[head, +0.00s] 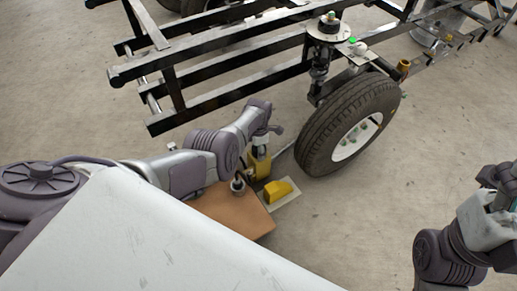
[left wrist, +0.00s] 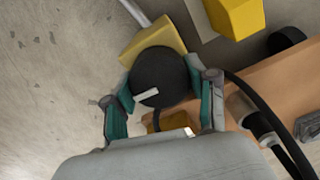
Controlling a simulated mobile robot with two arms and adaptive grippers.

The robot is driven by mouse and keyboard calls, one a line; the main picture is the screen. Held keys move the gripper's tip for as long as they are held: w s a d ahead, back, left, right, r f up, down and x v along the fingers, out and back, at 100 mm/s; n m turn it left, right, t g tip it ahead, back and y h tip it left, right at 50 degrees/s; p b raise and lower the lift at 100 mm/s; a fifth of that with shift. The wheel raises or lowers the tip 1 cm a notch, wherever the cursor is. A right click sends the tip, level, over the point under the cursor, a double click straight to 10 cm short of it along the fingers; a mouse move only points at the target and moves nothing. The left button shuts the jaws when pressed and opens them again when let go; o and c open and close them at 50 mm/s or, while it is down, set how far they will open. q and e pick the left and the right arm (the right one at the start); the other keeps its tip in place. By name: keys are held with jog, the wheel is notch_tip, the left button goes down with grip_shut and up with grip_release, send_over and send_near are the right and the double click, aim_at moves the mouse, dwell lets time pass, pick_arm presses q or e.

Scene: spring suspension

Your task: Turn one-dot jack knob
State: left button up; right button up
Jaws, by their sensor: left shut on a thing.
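A yellow jack (head: 259,164) stands on the floor beside the wheel in the head view. In the left wrist view its yellow body (left wrist: 150,42) shows behind a round black knob (left wrist: 160,77) with a short white bar mark. My left gripper (left wrist: 161,80) is shut on this knob, one teal finger on each side. In the head view the left gripper (head: 265,135) is over the jack and hides the knob. I cannot make out a dot on the jack. My right gripper (head: 499,188) is at the right edge, partly cut off, away from the jack.
A black trailer frame (head: 225,93) with a spring strut (head: 320,65) and a tyred wheel (head: 345,125) stands behind. A brown board (head: 235,212) and a yellow wedge block (head: 279,191) on a pale plate lie in front. A black hose (left wrist: 262,100) runs near the gripper.

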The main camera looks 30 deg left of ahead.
pick_arm(q)
jog(key=o, duration=1.2)
jog(key=shift+c, duration=0.2)
notch_tip(320, 180, up, 12)
